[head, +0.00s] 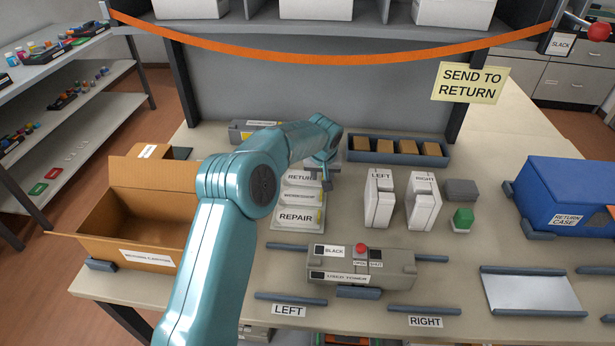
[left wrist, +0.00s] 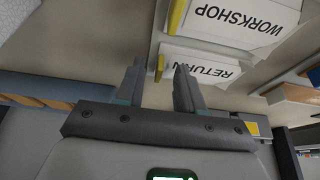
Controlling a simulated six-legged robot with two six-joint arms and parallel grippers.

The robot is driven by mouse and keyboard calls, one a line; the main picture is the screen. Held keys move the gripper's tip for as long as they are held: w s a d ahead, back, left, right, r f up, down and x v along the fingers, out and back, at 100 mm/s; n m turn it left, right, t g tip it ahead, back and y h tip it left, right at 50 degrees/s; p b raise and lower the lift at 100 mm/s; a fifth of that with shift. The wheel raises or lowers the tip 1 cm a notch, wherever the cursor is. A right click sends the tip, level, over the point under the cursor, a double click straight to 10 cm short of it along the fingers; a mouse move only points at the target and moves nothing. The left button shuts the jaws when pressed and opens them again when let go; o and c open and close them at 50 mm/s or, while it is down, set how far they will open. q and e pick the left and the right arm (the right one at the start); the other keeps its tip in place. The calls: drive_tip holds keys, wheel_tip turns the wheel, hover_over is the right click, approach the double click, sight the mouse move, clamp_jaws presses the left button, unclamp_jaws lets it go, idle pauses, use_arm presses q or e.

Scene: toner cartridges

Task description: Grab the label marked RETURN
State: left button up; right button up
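The white label marked RETURN (head: 298,177) lies at the far end of a column of labels on the table, partly hidden by my left arm. In the left wrist view the RETURN label (left wrist: 208,70) appears upside down, with a yellow edge piece (left wrist: 160,68) facing my fingers. My left gripper (head: 325,172) is over the label's right end. In the left wrist view its two fingers (left wrist: 160,70) are apart, with the yellow piece showing between their tips. Whether they touch it I cannot tell. My right gripper is not in view.
The WORKSHOP label (left wrist: 240,22) and the REPAIR label (head: 297,217) lie beside RETURN. A blue-grey tray (head: 440,160) of brown blocks stands behind, white LEFT (head: 380,205) and RIGHT (head: 424,208) pieces to the right, a grey cartridge (head: 400,262) in front. An open cardboard box (head: 150,225) stands left.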

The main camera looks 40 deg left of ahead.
use_arm(q)
drive_tip(key=shift+w+a+f, duration=0.15)
drive_tip(key=shift+f, duration=0.2)
clamp_jaws()
drive_tip(key=shift+r, duration=0.15)
